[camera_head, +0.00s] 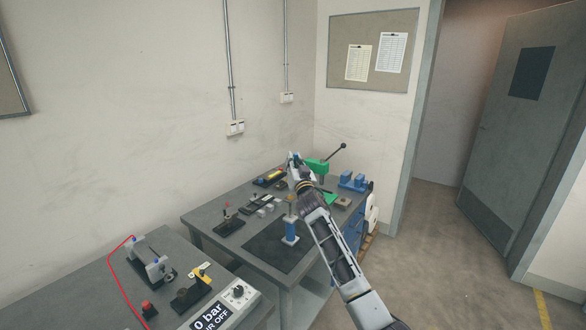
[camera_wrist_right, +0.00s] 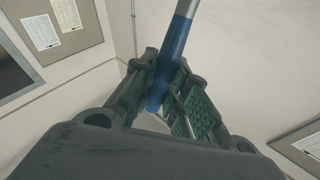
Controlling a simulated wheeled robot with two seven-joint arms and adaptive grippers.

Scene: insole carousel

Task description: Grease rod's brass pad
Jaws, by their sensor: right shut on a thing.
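My right gripper (camera_head: 293,160) is raised over the back of the far workbench. In the right wrist view its green-padded fingers (camera_wrist_right: 168,88) are shut on a blue-handled tool (camera_wrist_right: 172,58) with a grey metal shaft. The tool's far end runs out of the top of that view. I cannot tell a brass pad for certain. My left gripper is not in view.
A green press (camera_head: 316,168) with a black-knobbed lever stands behind the gripper. Blue blocks (camera_head: 353,182) stand right of it. Small fixtures (camera_head: 229,223) line the bench's left side. The dark mat (camera_head: 268,249) is mostly clear.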

